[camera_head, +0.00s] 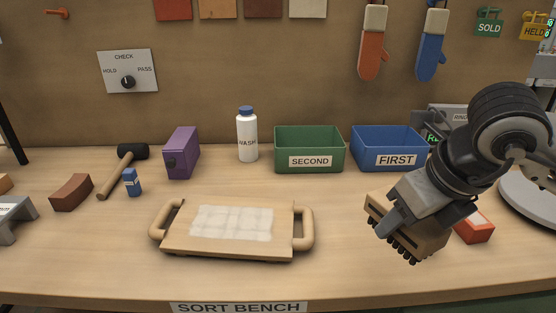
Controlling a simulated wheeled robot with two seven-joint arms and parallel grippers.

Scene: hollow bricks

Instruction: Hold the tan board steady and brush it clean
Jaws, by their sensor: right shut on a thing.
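The tan board (178,240) lies flat on the bench, left of centre, with a loop handle at its left and right ends. A pale, whitish patch of dust (232,222) in a grid of squares covers much of its top. My right gripper (398,217) is shut on a tan wooden brush (430,240) with black bristles pointing down. It holds the brush to the right of the board, apart from it. My left gripper is not in view, and nothing holds the board.
Behind the board stand a white wash bottle (247,140), a green SECOND bin (309,137) and a blue FIRST bin (390,136). A mallet (122,170) and small blue bottle (133,183) lie to the left. A red-orange brick (476,229) sits beside my right arm. The bench front is clear.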

